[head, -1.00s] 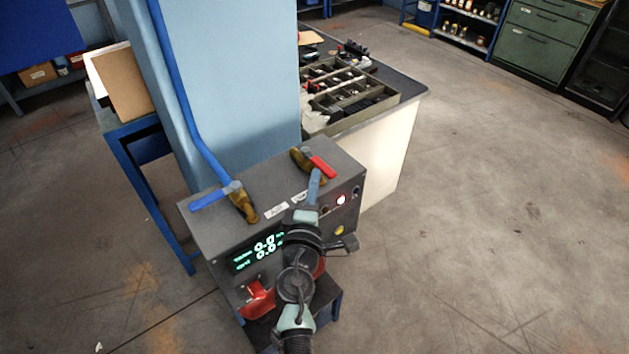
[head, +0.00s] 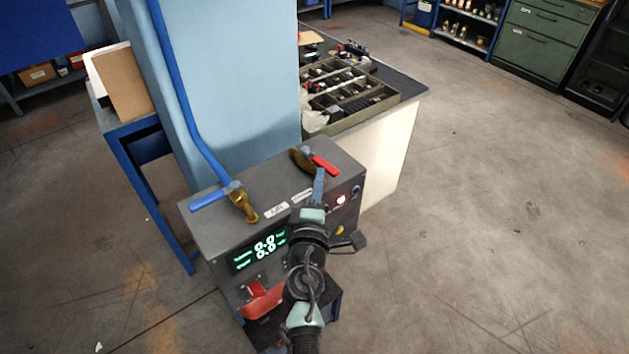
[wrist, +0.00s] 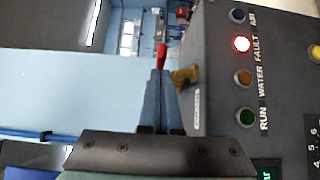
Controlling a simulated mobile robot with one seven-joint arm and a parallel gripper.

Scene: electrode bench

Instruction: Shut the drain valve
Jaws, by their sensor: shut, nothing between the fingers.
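A valve with a red lever (head: 325,164) and a brass body (head: 300,160) stands on top of the dark control box, at its back right. A second valve, with a blue lever (head: 209,199) and a brass body (head: 242,206), stands at the left. The small labels between them are too small to read surely. My gripper (head: 319,177) is shut and empty, with its fingertips close by the red lever. In the wrist view the red lever (wrist: 161,56) shows just beyond my closed fingertips (wrist: 159,74), with the brass body (wrist: 186,75) to the right. I cannot tell whether they touch.
The control box (head: 225,222) has a lit display (head: 262,248), a red lamp (head: 340,199) and a red part (head: 262,299) on its front. A light blue column (head: 235,80) rises behind it. A bench with a parts tray (head: 385,103) stands behind right. The floor at right is clear.

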